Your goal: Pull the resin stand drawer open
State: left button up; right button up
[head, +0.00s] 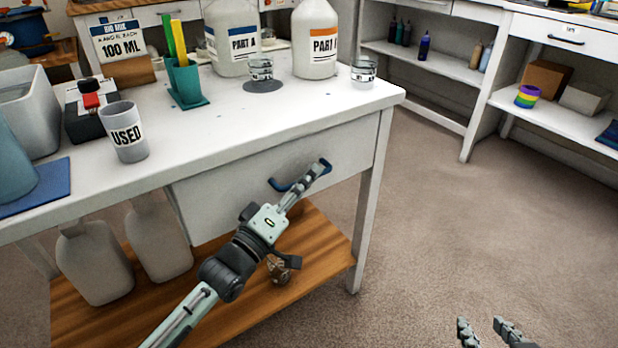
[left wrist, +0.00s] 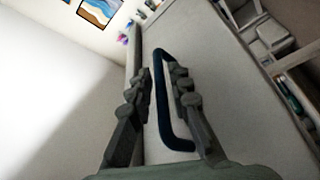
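The resin stand drawer (head: 226,193) has a pale front below the white worktop and looks shut. Its dark blue bar handle (head: 280,186) is partly hidden by my left gripper (head: 316,172) in the head view. In the left wrist view the handle (left wrist: 161,105) runs between the two fingers of my left gripper (left wrist: 160,78), one on each side. The fingers stand apart, and I see no clear grip on the bar. My right gripper (head: 488,326) is at the bottom right of the head view, open and empty, away from the stand.
The worktop (head: 215,145) holds a USED cup (head: 126,131), a teal stick holder (head: 186,82), bottles and small clear cups. Jugs (head: 95,265) stand on the wooden lower shelf (head: 320,240). Open carpet (head: 440,220) lies right of the stand, before white shelving (head: 560,115).

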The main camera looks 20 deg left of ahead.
pick_arm(q)
jog(key=shift+w+d, duration=0.1)
jog(key=shift+w, duration=0.15)
grip_shut()
dwell(0.3)
